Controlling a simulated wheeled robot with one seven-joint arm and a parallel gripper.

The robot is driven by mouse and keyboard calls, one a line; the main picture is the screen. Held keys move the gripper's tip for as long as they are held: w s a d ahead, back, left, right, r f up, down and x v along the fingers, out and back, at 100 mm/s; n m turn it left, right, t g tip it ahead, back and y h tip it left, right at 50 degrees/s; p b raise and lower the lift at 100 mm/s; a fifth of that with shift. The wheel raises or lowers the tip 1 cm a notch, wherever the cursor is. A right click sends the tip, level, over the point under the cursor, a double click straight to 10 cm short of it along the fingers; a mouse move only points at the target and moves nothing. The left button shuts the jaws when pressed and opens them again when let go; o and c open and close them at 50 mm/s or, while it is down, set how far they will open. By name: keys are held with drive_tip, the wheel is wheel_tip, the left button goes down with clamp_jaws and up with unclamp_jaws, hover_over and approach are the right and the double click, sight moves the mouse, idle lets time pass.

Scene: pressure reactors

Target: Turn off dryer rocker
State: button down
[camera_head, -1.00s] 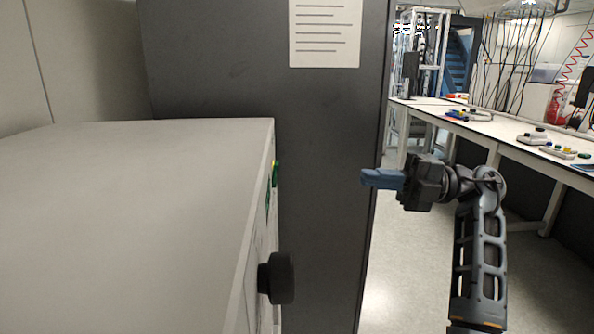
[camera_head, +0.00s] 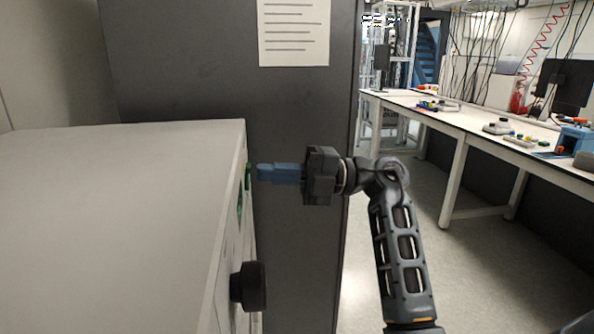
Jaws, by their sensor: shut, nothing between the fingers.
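The dryer (camera_head: 120,200) is the large pale box at the left, with its front face seen almost edge-on. A green rocker (camera_head: 248,176) shows as a thin sliver near the top of that face; its on or off position cannot be told. My gripper (camera_head: 260,173) has blue fingers, is shut and empty, and points left at the rocker's height. Its tips are just right of the rocker; I cannot tell whether they touch it.
A black knob (camera_head: 249,286) sticks out of the dryer's front below the gripper. A dark grey cabinet (camera_head: 180,80) with a paper sheet (camera_head: 293,30) stands behind. A white bench (camera_head: 465,122) runs along the right, with open floor (camera_head: 385,245) before it.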

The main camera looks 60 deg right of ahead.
drive_tip(key=shift+w+a, duration=0.25)
drive_tip(key=shift+w, duration=0.05)
drive_tip(key=shift+r, duration=0.1)
drive_tip(key=shift+w+a+r+p, duration=0.15)
drive_tip(key=shift+w+a+p, duration=0.1)
drive_tip(key=shift+p, duration=0.35)
drive_tip(key=shift+d, duration=0.1)
